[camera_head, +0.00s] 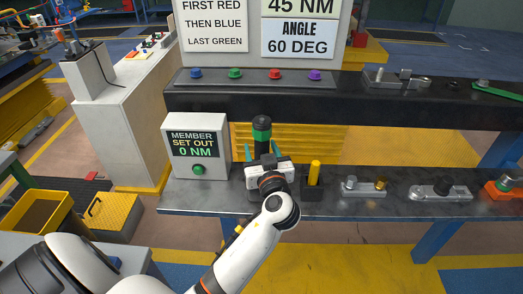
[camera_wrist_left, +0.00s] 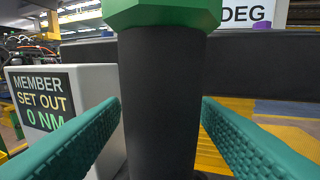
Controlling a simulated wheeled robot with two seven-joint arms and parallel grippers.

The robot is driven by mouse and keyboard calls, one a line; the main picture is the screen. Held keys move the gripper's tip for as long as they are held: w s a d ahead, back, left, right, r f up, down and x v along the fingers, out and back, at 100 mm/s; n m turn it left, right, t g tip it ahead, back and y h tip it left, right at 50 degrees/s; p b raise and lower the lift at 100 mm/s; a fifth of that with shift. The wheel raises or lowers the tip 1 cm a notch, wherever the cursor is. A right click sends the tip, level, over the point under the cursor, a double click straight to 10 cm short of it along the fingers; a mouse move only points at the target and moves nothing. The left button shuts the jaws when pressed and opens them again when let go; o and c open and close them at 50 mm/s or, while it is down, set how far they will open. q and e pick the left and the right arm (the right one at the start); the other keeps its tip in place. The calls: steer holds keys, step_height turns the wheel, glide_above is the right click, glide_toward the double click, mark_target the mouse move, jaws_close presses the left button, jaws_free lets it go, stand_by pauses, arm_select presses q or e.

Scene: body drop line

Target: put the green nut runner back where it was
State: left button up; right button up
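The green nut runner (camera_head: 262,134), an upright black cylinder with a green collar, stands at the front of the lower dark shelf, right of the white display box. In the left wrist view the nut runner (camera_wrist_left: 162,100) fills the middle, its green collar at the top. My left gripper (camera_head: 262,155) has its teal fingers on both sides of the black body. The nut runner's lower end is hidden behind my gripper. My right gripper is not in view.
The white box (camera_head: 197,146) reads "MEMBER SET OUT 0 NM". A yellow post in a black holder (camera_head: 313,178) stands close on the right. Metal fixtures (camera_head: 440,190) lie further right on the shelf (camera_head: 350,207). Coloured buttons line the upper ledge (camera_head: 250,84).

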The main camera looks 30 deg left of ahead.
arm_select(q)
steer(key=shift+r, duration=0.2)
steer(key=b+v, duration=0.4)
steer(key=v, duration=0.8)
steer(key=shift+s+f, duration=0.1)
steer(key=shift+f, duration=0.05)
